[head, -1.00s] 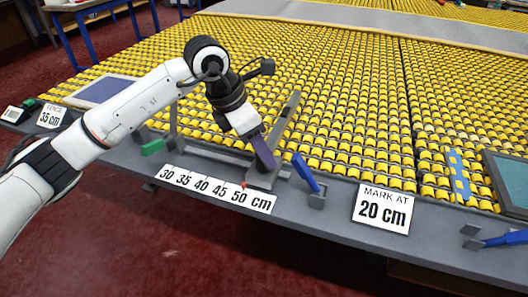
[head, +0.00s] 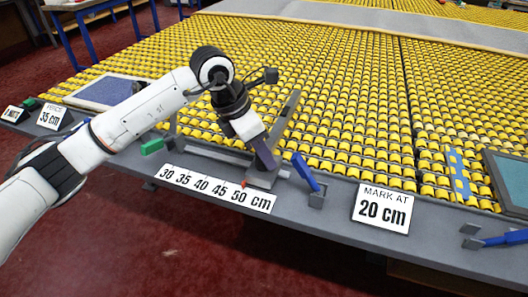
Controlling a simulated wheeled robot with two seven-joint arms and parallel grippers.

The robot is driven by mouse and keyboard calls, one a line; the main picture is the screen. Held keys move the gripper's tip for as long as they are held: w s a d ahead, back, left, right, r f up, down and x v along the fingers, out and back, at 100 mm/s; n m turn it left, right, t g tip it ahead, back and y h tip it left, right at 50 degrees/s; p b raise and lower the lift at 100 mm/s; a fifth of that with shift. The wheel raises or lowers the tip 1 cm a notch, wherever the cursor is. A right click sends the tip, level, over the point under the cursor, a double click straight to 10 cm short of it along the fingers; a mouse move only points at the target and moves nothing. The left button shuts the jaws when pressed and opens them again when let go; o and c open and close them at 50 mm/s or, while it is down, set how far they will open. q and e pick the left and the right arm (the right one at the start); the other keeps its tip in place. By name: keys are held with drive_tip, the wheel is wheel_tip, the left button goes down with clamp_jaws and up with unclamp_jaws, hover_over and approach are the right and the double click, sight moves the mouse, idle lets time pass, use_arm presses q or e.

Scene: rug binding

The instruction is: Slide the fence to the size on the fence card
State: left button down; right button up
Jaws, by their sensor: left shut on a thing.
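The fence (head: 288,118) is a grey bar standing across a rail at the table's front edge, with a grey foot (head: 262,179) at its near end. A small red pointer (head: 244,184) on the foot stands by the 50 mark of the white scale (head: 215,190), which reads 30 to 50 cm. The fence card (head: 51,117) at the left reads 35 cm. My left gripper (head: 266,160) points down at the fence's near end and is shut on the fence; its fingertips are partly hidden. My right gripper is out of view.
A green block (head: 152,147) sits at the rail's left end. A blue lever (head: 305,172) stands just right of the fence foot. A card (head: 383,208) reads mark at 20 cm. Yellow rollers (head: 350,100) cover the table behind.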

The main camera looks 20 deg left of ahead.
use_arm(q)
drive_tip(key=a, duration=0.5)
drive_tip(key=a+b, duration=0.1)
drive_tip(key=a, duration=0.9)
drive_tip(key=shift+w+b, duration=0.25)
drive_tip(key=shift+b, duration=0.1)
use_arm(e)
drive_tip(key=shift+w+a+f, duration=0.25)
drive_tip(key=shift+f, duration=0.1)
use_arm(q)
drive_tip(key=c, duration=1.4)
unclamp_jaws()
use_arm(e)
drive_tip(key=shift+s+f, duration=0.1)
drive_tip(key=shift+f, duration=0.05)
use_arm(q)
drive_tip(key=shift+o, duration=0.2)
drive_tip(key=shift+r, duration=0.1)
drive_tip(key=v, duration=1)
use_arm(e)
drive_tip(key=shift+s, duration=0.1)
